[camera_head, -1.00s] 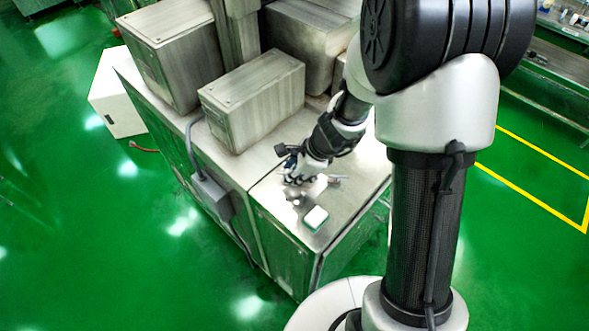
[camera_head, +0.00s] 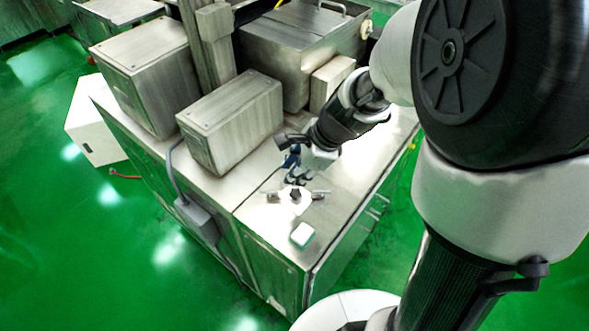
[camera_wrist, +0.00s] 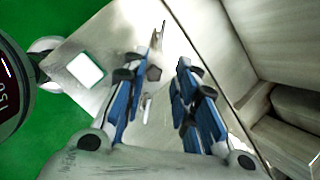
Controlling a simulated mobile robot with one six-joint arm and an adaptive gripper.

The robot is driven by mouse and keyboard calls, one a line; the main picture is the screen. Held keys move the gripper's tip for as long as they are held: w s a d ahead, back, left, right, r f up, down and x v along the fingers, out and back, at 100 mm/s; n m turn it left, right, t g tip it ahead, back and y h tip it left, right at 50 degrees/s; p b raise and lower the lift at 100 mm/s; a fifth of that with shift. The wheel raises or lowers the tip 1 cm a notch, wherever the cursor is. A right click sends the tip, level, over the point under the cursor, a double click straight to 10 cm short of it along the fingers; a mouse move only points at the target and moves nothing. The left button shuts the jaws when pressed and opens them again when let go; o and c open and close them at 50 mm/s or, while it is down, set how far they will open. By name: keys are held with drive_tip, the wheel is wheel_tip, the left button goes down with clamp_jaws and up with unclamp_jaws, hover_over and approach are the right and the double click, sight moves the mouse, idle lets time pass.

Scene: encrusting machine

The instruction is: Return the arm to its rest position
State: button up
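My gripper (camera_head: 298,177) is over the steel top of the machine (camera_head: 345,200), near its front part. In the wrist view my gripper (camera_wrist: 162,92) shows two blue and black fingers standing apart with nothing held between them. A small metal fitting with a dark knob (camera_head: 295,194) and side handles lies just in front of the gripper; the dark knob (camera_wrist: 153,73) also shows near the fingertips in the wrist view. I cannot tell whether the gripper touches it.
A white and green block (camera_head: 302,235) lies near the machine's front edge; it also shows in the wrist view (camera_wrist: 85,69). Steel boxes (camera_head: 230,120) and a column (camera_head: 212,45) stand behind and left of the gripper.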

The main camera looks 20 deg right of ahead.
idle(0.4)
drive_tip(key=s+f+n+h+b, duration=0.1)
drive_tip(key=s+n+h+b, duration=0.1)
drive_tip(key=s+n+b, duration=0.6)
drive_tip(key=s+d+f+n+t+h+b, duration=0.1)
drive_tip(key=s+f+n+b, duration=0.1)
drive_tip(key=s+n+b, duration=0.6)
drive_tip(key=s+n, duration=0.3)
drive_tip(key=n, duration=0.1)
drive_tip(key=shift+s+f+n+h, duration=0.2)
drive_tip(key=shift+f+n+h, duration=0.1)
drive_tip(key=shift+h, duration=0.1)
drive_tip(key=shift+d, duration=0.1)
